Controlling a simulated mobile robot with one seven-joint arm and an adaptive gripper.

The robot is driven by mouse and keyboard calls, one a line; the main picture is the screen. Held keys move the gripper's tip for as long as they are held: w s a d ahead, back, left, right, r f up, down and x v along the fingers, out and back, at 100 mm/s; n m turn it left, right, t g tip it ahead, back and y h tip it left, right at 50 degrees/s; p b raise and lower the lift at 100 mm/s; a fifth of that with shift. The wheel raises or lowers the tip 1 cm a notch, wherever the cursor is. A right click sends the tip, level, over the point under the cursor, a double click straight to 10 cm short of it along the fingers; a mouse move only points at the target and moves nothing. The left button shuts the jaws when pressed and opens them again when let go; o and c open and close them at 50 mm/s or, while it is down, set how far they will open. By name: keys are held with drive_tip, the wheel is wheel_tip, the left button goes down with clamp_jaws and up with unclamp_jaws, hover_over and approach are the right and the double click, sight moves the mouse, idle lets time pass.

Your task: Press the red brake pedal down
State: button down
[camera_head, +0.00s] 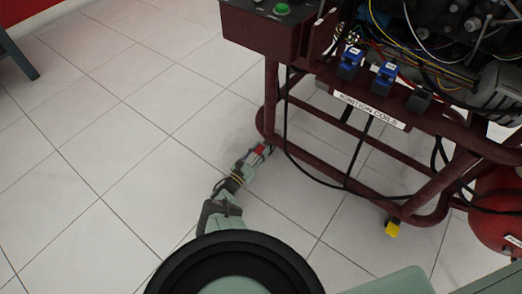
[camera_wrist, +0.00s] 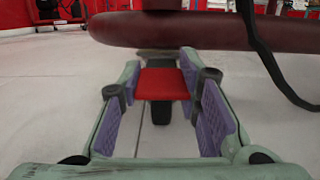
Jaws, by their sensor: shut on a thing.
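The red brake pedal (camera_wrist: 162,84) is a small flat red plate on a dark stem, low under the maroon frame tube in the wrist view. My gripper (camera_wrist: 161,64) has its purple-padded fingers on both sides of the pedal and is shut on it. In the head view my gripper (camera_head: 254,160) reaches low to the frame's bottom left corner, and a bit of the red pedal (camera_head: 259,149) shows between the fingers. The lower part of the pedal's stem and its mount are mostly hidden.
The maroon engine stand (camera_head: 440,190) has a low tube (camera_wrist: 230,32) just beyond my fingertips. Black cables (camera_head: 287,125) hang beside it. A yellow-and-black foot (camera_head: 392,228) and a red tank (camera_head: 497,210) are to the right. Tiled floor (camera_head: 110,170) on the left is clear.

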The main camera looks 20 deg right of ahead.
drive_tip(key=c, duration=1.3)
unclamp_jaws()
drive_tip(key=shift+s+d, duration=0.25)
drive_tip(key=shift+d, duration=0.05)
drive_tip(key=shift+o, duration=1.1)
drive_tip(key=shift+w, duration=0.1)
drive_tip(key=shift+a, duration=0.15)
drive_tip(key=shift+w+r+p, duration=0.1)
drive_tip(key=shift+r+p, duration=0.05)
drive_tip(key=shift+p, duration=0.15)
